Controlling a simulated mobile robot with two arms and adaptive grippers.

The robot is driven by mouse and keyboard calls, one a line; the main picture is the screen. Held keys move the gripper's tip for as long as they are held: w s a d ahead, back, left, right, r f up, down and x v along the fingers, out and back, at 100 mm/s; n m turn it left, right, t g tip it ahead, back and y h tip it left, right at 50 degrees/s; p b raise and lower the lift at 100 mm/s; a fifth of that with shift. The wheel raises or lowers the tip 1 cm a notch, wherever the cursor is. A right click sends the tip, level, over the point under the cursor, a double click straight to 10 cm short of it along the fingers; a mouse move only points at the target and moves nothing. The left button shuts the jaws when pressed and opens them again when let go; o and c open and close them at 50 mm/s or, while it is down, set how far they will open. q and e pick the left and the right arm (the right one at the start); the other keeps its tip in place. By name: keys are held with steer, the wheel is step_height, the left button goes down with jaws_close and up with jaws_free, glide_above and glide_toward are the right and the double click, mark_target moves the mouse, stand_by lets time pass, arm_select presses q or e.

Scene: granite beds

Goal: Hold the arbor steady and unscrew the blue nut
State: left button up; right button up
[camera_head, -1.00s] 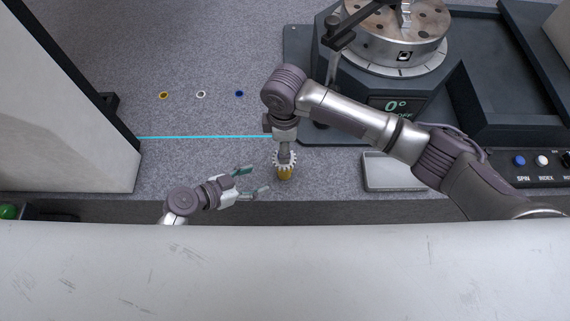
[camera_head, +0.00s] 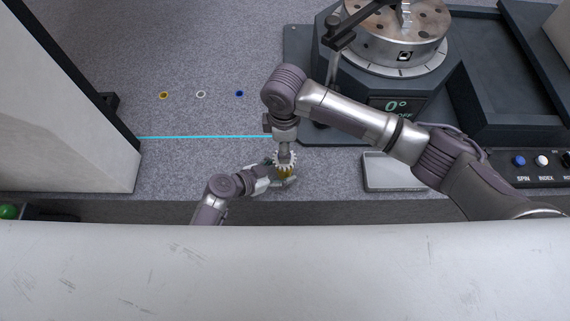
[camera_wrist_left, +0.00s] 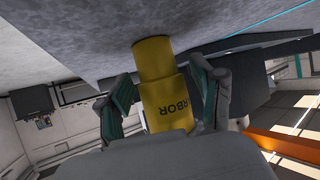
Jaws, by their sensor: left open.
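The yellow arbor (camera_head: 285,171) stands near the front edge of the granite with a white toothed ring (camera_head: 285,158) around its upper part. In the left wrist view the arbor (camera_wrist_left: 165,105) shows its lettering and lies between the two fingers of my left gripper (camera_wrist_left: 165,90). That gripper (camera_head: 281,173) is open, with a finger on each side of the arbor and a gap showing. My right gripper (camera_head: 285,149) points down at the arbor's top; its fingertips are too small and covered to read. I see no blue nut on the arbor; its top is hidden.
A yellow ring (camera_head: 164,95), a white ring (camera_head: 201,94) and a blue ring (camera_head: 239,94) lie flat on the granite at the back left. A cyan line (camera_head: 200,137) crosses the bed. A rotary table (camera_head: 395,40) and a shallow tray (camera_head: 392,172) stand to the right.

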arm_select(q)
steer(key=shift+d, duration=0.1)
steer(key=c, duration=1.1)
steer(key=shift+f, duration=0.1)
steer(key=shift+c, duration=0.2)
steer(key=shift+s+f, duration=0.1)
arm_select(e)
steer(key=shift+f, duration=0.1)
arm_select(q)
steer(key=o, duration=0.6)
steer(key=c, duration=0.6)
arm_select(e)
steer(key=shift+c, duration=1)
